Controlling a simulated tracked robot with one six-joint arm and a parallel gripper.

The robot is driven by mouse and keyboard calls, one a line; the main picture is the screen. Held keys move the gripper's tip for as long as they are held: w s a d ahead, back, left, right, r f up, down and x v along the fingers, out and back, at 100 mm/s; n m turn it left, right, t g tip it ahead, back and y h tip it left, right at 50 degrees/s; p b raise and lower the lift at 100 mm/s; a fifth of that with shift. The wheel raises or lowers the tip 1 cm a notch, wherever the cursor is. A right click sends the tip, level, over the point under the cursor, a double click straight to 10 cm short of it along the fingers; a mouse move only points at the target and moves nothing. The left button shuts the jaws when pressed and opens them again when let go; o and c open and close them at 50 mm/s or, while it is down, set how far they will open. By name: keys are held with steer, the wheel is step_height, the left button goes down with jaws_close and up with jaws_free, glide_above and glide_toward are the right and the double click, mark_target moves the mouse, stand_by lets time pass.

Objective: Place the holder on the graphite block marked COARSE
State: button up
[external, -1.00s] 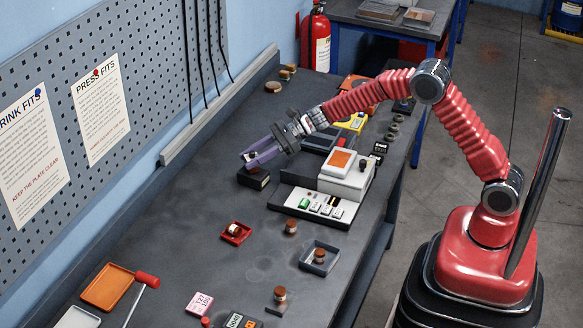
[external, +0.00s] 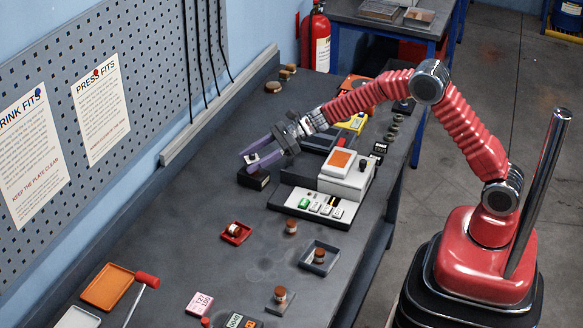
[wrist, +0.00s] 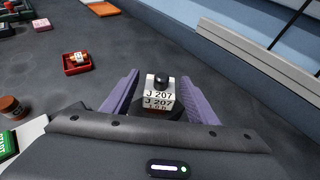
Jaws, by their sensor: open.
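The holder (wrist: 159,92) is a small white block with a black knob on top and "J 207" on it. In the wrist view it sits between my gripper's two purple fingers (wrist: 161,80), with gaps at both sides. It also shows small and pale in the external view (external: 252,157). It appears to rest upright on a dark block (external: 254,180), whose top also shows under it in the wrist view (wrist: 150,113). I cannot read any marking on that block. My gripper (external: 247,162) is open around the holder at the bench's far side.
A white and grey device with an orange top (external: 340,162) stands right of my gripper. A red tray (external: 245,239), a grey tray (external: 304,262) and several brown-topped pieces lie nearer. The pegboard wall (external: 120,40) borders the left. Bench surface left of the dark block is clear.

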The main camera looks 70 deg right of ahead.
steer(key=v, duration=1.2)
steer(key=shift+s, duration=0.1)
steer(key=s+a+r+n+g, duration=0.1)
steer(key=s+a+r+n, duration=0.1)
steer(key=s+n, duration=0.2)
steer(key=s+a+r+n+g+h, duration=0.1)
steer(key=s+n, duration=0.4)
steer(key=s, duration=0.5)
steer(key=s+a+r+n+g+h, duration=0.1)
steer(key=s+a+r+n+g, duration=0.1)
steer(key=s, duration=0.5)
steer(key=shift+s+a+r+n, duration=0.2)
steer(key=shift+r+n, duration=0.25)
steer(key=shift+n, duration=0.25)
steer(key=shift+s+a+r+n, duration=0.2)
steer(key=shift+r+n, duration=0.25)
steer(key=shift+n, duration=0.25)
steer(key=s+d+n+h, duration=0.3)
steer(key=s+n, duration=0.3)
steer(key=s, duration=0.4)
steer(key=s+d+n+h, duration=0.4)
steer(key=s+d+n, duration=0.2)
steer(key=s, duration=0.4)
steer(key=shift+s+f+n, duration=0.15)
steer(key=shift+f+n, duration=0.25)
steer(key=shift+n, duration=0.2)
